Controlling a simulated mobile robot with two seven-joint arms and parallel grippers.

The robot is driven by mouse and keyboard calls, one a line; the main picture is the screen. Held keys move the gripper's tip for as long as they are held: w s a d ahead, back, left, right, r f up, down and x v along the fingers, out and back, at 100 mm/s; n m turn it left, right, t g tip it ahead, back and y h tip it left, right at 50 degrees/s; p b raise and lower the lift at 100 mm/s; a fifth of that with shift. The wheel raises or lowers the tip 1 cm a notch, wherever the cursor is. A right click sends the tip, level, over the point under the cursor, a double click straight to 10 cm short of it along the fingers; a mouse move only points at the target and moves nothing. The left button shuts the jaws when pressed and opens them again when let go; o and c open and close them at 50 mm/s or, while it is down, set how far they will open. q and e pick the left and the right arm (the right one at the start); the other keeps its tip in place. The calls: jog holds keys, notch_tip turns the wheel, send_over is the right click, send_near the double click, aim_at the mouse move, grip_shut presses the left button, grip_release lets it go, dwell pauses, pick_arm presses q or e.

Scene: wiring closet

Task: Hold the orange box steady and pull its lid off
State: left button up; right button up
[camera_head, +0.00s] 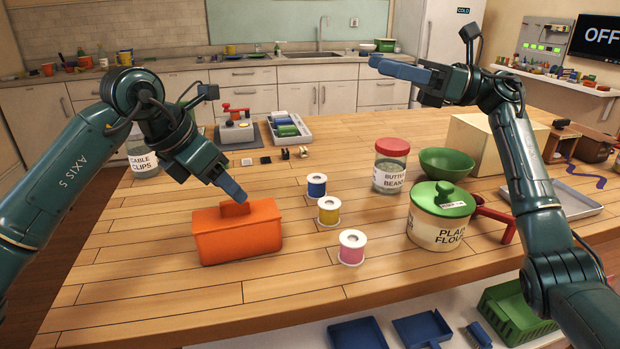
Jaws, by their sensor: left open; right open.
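The orange box (238,243) stands upright on the wooden table at the front left. Its orange lid (220,213) is on top, with a raised handle (235,208) in the middle. My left gripper (236,192) is just above the handle, its blue fingers pointing down toward it; I cannot tell whether they touch the handle. It is open. My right gripper (385,66) is raised high at the back right, far from the box, open and empty, its blue fingers pointing left.
Blue (317,185), yellow (328,211) and pink (351,248) spools stand right of the box. Beyond them are a red-lidded jar (391,165), a green bowl (446,162) and a green-lidded flour canister (441,216). The table in front of the box is clear.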

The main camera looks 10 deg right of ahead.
jog(key=w+a+f+n+g+h, duration=0.25)
jog(key=a+f+g, duration=0.25)
jog(key=a+f, duration=0.55)
jog(key=n+g+h, duration=0.2)
jog(key=n+h, duration=0.1)
send_near(259, 211)
jog(key=x, duration=1.2)
jog(key=shift+w+d+f, duration=0.1)
jog(key=shift+w+f, duration=0.15)
jog(key=shift+c, duration=0.5)
jog(key=c, duration=1)
jog(key=shift+f, duration=0.25)
